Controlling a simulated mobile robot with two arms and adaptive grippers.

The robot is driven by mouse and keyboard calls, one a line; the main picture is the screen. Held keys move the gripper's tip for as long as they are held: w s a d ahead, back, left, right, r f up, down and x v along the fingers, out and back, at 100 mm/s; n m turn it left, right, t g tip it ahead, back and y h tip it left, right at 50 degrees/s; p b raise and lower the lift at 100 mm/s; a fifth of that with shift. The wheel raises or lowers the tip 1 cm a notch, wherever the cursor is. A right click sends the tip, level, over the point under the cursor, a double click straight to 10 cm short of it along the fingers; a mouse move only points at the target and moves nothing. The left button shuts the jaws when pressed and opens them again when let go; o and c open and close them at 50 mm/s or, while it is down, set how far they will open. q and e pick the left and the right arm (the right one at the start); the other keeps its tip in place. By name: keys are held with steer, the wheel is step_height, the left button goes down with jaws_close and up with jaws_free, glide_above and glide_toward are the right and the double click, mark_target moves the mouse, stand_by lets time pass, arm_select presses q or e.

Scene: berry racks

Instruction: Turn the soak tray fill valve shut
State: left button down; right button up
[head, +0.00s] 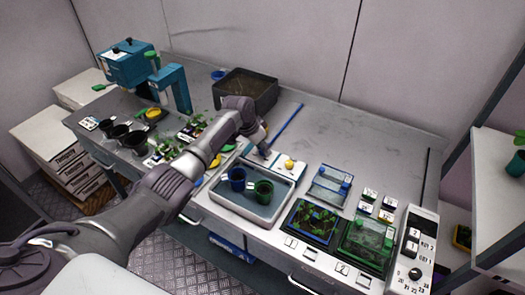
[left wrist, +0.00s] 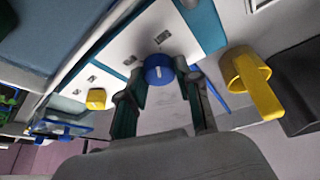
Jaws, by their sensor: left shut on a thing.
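The soak tray (head: 222,200) stands on the bench, holding water, a blue pot (head: 237,178) and a green pot (head: 262,192). Behind it is a white plate (head: 268,158) with a yellow knob (head: 289,164). In the left wrist view, a round blue valve knob (left wrist: 158,72) with a white mark sits on the white plate (left wrist: 118,52), with the yellow knob (left wrist: 96,98) at its left. My left gripper (head: 264,151) reaches down to the plate and is shut on the blue knob; its fingers (left wrist: 163,76) flank it. The head view hides the knob. My right gripper is not in view.
A blue rod (head: 286,122) lies behind the plate, and a dark bin (head: 246,88) stands further back. A yellow cup with a handle (left wrist: 258,88) is close to the fingers. Seedling trays (head: 312,222) and a control box (head: 415,245) are at right. The back right bench is clear.

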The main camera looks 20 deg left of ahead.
arm_select(q)
steer(key=shift+f+m+g+h+b, duration=0.1)
steer(key=shift+m+g+h+b, duration=0.25)
steer(key=shift+m+b, duration=1)
steer(key=shift+m, duration=0.25)
steer(key=c, duration=0.8)
jaws_free()
steer(key=shift+a, duration=0.1)
steer(key=v, duration=1.2)
steer(key=shift+w, duration=0.1)
